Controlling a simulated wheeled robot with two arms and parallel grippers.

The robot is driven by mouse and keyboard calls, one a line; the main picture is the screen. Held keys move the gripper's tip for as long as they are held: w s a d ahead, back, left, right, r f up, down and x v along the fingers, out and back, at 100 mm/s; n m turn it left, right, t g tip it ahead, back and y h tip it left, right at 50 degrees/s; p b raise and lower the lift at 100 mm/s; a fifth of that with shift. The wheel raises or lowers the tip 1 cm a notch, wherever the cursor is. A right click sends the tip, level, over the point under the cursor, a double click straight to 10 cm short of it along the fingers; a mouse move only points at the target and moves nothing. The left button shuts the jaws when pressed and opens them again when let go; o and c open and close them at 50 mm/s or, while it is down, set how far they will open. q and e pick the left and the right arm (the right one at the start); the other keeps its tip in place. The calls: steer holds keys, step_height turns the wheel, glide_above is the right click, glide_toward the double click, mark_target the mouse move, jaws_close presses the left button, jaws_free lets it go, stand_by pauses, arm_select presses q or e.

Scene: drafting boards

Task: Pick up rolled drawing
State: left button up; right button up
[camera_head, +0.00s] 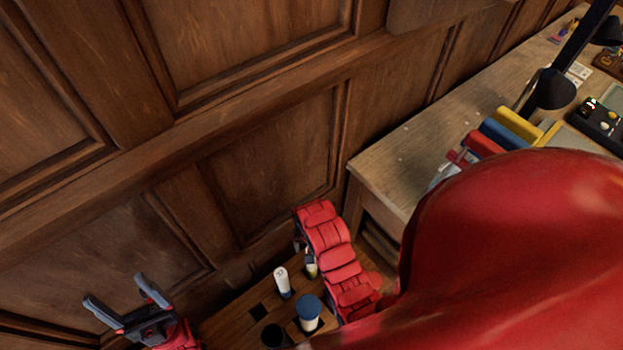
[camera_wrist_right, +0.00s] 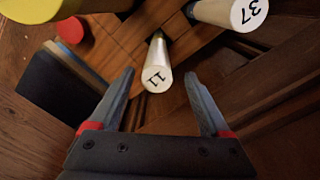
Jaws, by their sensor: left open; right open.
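Rolled drawings stand in a wooden rack with square holes (camera_head: 238,322) on the floor by the panelled wall. In the right wrist view, a pale roll marked 11 (camera_wrist_right: 157,72) points its end at the camera. My right gripper (camera_wrist_right: 160,90) is open, with its fingertips on either side of that roll's end, apart from it. Another roll marked 37 (camera_wrist_right: 243,14) is at the upper right. In the head view, a white roll (camera_head: 282,281) and a blue-and-white roll (camera_head: 309,313) show. My left gripper (camera_head: 117,292) is open and empty at the lower left.
In the right wrist view, a yellow object (camera_wrist_right: 32,8), a red round end (camera_wrist_right: 70,30) and a dark flat object (camera_wrist_right: 58,88) lie left.

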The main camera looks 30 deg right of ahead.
steer(key=shift+s+d+f+p, duration=0.1)
steer(key=shift+f+p, duration=0.5)
steer(key=shift+f, duration=0.85)
steer(key=shift+d+f+p, duration=0.1)
steer(key=shift+f+p, duration=0.45)
steer(key=shift+f, duration=0.9)
jaws_close()
